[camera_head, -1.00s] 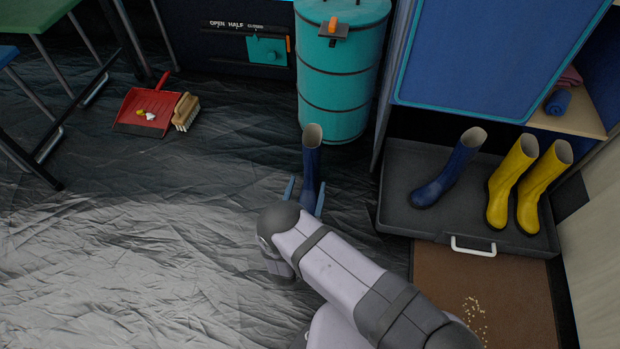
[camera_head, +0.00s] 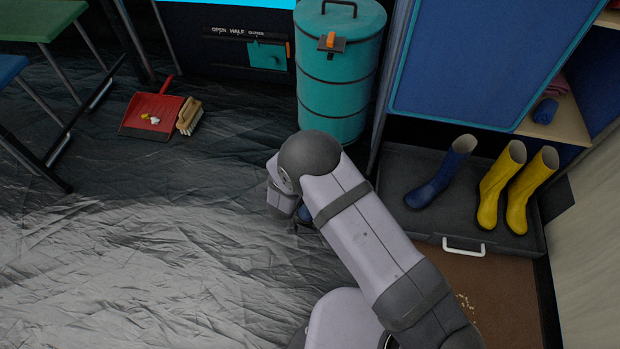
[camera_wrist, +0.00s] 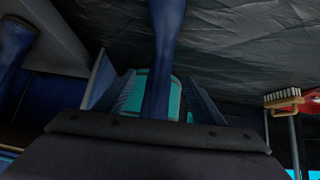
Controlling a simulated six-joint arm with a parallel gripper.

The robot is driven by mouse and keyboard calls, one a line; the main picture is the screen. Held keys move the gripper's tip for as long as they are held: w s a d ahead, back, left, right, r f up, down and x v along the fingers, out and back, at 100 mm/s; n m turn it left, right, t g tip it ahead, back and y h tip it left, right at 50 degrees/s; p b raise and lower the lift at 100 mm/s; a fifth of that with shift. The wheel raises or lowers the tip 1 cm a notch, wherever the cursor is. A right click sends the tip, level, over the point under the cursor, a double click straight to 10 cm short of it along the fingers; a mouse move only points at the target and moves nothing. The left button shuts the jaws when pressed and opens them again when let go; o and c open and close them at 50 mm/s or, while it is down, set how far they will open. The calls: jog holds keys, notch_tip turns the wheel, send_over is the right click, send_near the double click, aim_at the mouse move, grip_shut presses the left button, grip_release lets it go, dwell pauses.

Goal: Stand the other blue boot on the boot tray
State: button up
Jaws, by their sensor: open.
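The loose blue boot (camera_wrist: 164,45) runs down the middle of the wrist view, between the two fingers of my open gripper (camera_wrist: 163,98). I cannot tell whether either finger touches it. In the head view my arm hides nearly all of this boot and the gripper; only a bit of blue (camera_head: 304,214) shows low beside the arm. The boot tray (camera_head: 400,168) is dark grey with a white handle, on the right. The other blue boot (camera_head: 441,174) stands on its left part and also shows at the left of the wrist view (camera_wrist: 12,45).
Two yellow boots (camera_head: 500,185) (camera_head: 530,190) stand on the tray's right part. A teal barrel (camera_head: 340,80) stands behind my arm. A red dustpan (camera_head: 148,115) and a brush (camera_head: 189,117) lie at left. A brown mat (camera_head: 495,290) lies before the tray.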

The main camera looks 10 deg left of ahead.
jog(key=shift+w+f+b, duration=0.3)
jog(key=shift+f+b, duration=0.15)
jog(key=shift+b, duration=0.05)
jog(key=shift+w+f+b, duration=0.3)
jog(key=shift+w+f, duration=0.05)
jog(key=shift+w, duration=0.1)
jog(key=b+x, duration=0.3)
jog(key=x, duration=0.1)
jog(key=shift+s+a+f+b, duration=0.1)
jog(key=shift+f+b, duration=0.1)
jog(key=shift+b, duration=0.15)
jog(key=shift+w+f, duration=0.3)
jog(key=shift+w, duration=0.15)
grip_shut()
jog(key=shift+w+r, duration=0.1)
jog(key=shift+r, duration=0.1)
